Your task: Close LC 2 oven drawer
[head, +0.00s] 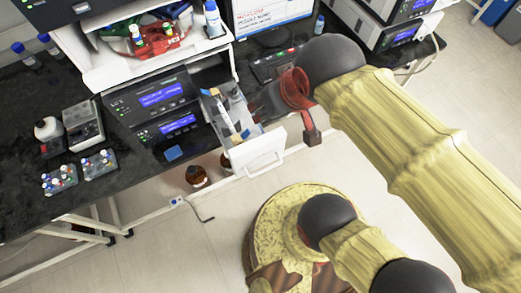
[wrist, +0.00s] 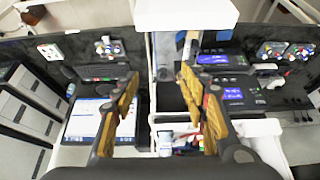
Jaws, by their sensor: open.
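An open drawer (head: 258,154) with a white front sticks out from the right side of a dark instrument stack (head: 160,97) in the head view. Upright items, including a blue-and-white one, stand inside it. The drawer's white front also shows at the top of the wrist view (wrist: 185,14), with its dark inside below. My gripper (head: 263,106) is above and beside the drawer's right side, and I cannot tell whether it touches. In the wrist view my gripper (wrist: 158,80) has its fingers apart with nothing held between them. I cannot read a drawer label.
A monitor (head: 268,12) and keyboard (head: 270,64) stand behind the gripper. Another instrument stack (head: 398,37) is at the upper right. Vial racks (head: 100,165) sit on the black bench at left. Brown bottles (head: 197,176) are below the drawer.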

